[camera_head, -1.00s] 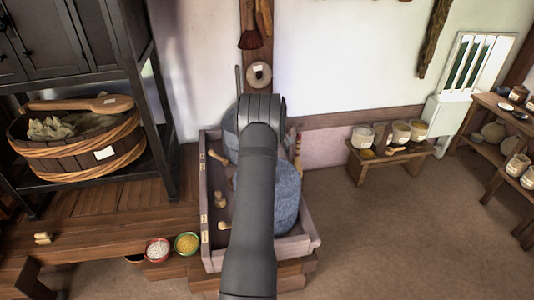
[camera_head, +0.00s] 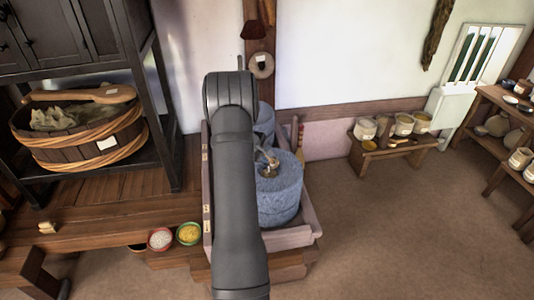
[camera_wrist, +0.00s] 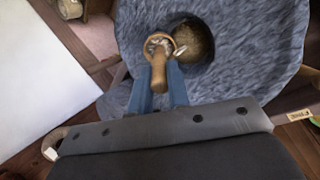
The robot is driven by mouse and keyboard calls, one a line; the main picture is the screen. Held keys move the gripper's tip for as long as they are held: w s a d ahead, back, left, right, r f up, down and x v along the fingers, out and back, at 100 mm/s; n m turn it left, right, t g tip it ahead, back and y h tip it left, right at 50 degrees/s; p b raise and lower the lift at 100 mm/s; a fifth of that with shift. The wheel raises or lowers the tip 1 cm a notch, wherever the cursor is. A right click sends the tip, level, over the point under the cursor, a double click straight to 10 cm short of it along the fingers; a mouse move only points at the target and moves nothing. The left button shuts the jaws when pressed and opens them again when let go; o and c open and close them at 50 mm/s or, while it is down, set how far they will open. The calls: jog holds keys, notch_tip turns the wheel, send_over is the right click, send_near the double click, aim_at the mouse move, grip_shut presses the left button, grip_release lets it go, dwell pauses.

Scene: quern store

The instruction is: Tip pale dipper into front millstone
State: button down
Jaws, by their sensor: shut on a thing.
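The front millstone (camera_head: 279,200) is a thick blue-grey stone cylinder standing in a wooden trough (camera_head: 298,238). It fills the upper part of the wrist view (camera_wrist: 255,45), with a dark round hole holding brownish stuff. My gripper (camera_wrist: 161,88) is shut on the short handle of a light-brown wooden dipper (camera_wrist: 158,72). The dipper's round bowl is beside and partly over the left edge of the hole, and appears tilted. Small whitish bits show by its rim. In the head view the dipper (camera_head: 268,160) is small above the stone's top; my arm hides the trough's left part.
A second millstone (camera_head: 264,118) stands behind. Bowls of white grain (camera_head: 160,239) and yellow grain (camera_head: 188,234) sit on the wooden step at left. A low bench with pots (camera_head: 404,124) stands right by the wall. The floor at right is clear.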

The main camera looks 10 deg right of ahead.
jog(key=shift+s+a+f+t+h, duration=0.3)
jog(key=shift+a+f+t+h, duration=0.3)
jog(key=shift+h, duration=0.35)
jog(key=shift+s+a+f+t+h, duration=0.3)
jog(key=shift+a+f+t+h, duration=0.25)
jog(key=shift+h, duration=0.4)
jog(key=shift+r, duration=0.1)
dwell(0.5)
jog(key=shift+w+d+r+g+y, duration=0.3)
jog(key=shift+d+r+g+y, duration=0.25)
jog(key=shift+y, duration=0.3)
jog(key=shift+w+d+r+g+y, duration=0.25)
jog(key=shift+d+r+g+y, duration=0.2)
jog(key=shift+y, duration=0.35)
jog(key=shift+w+d+r+g+y, duration=0.3)
jog(key=shift+d+r+g+y, duration=0.25)
jog(key=shift+y, duration=0.3)
jog(key=shift+w+d+r+g+y, duration=0.25)
jog(key=shift+d+r+g+y, duration=0.15)
jog(key=shift+y, duration=0.2)
jog(key=shift+w+d+r+g+y, duration=0.2)
jog(key=shift+w+d+r+y, duration=0.1)
jog(key=shift+d+y, duration=0.25)
jog(key=shift+w+d+r+g+y, duration=0.2)
jog(key=shift+d+r+g+y, duration=0.15)
jog(key=shift+y, duration=0.25)
jog(key=shift+w+d+r+g+y, duration=0.2)
jog(key=shift+g+y, duration=0.15)
jog(key=shift+y, duration=0.2)
